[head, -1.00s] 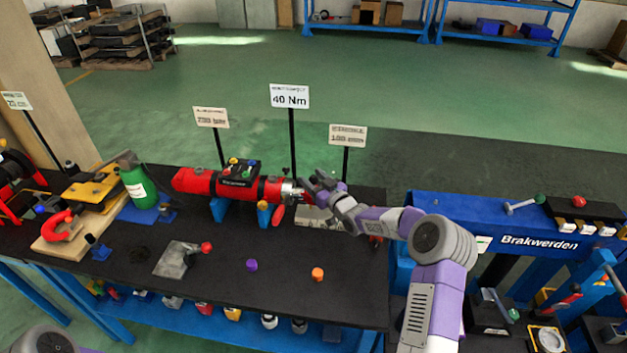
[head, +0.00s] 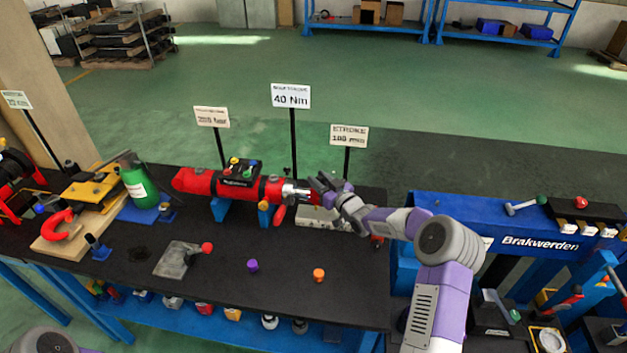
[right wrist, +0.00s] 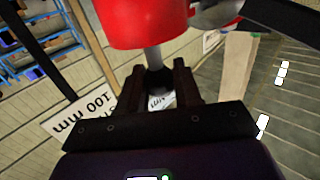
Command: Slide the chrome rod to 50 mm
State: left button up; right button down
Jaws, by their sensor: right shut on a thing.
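The red cylinder (head: 202,182) lies on blue supports on the dark workbench. A short length of chrome rod (head: 296,192) sticks out of its right end. My right gripper (head: 318,194) is at the rod's outer end. In the right wrist view, the bright rod (right wrist: 153,58) comes out of the red cylinder (right wrist: 145,25) to a dark end piece (right wrist: 158,80) between the fingers of my right gripper (right wrist: 160,78), which are shut on it. A sign (head: 348,136) behind reads "STROKE 100 mm". I see no scale on the rod. My left gripper is out of view.
Signs reading 40 Nm (head: 290,96) and a blurred value (head: 211,117) stand behind the cylinder. A red-knobbed lever plate (head: 178,260), a purple knob (head: 252,265) and an orange knob (head: 319,275) are in front. A green bottle (head: 139,186) stands left. The blue Brakwerden stand (head: 450,225) is right.

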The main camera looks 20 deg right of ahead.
jog(key=s+d, duration=0.2)
jog(key=d, duration=0.1)
jog(key=c, duration=0.8)
grip_release()
jog(key=s, duration=0.2)
jog(key=s+d, duration=0.1)
jog(key=s, duration=0.4)
jog(key=shift+s+d, duration=0.15)
jog(key=shift+s, duration=0.05)
jog(key=shift+p, duration=0.3)
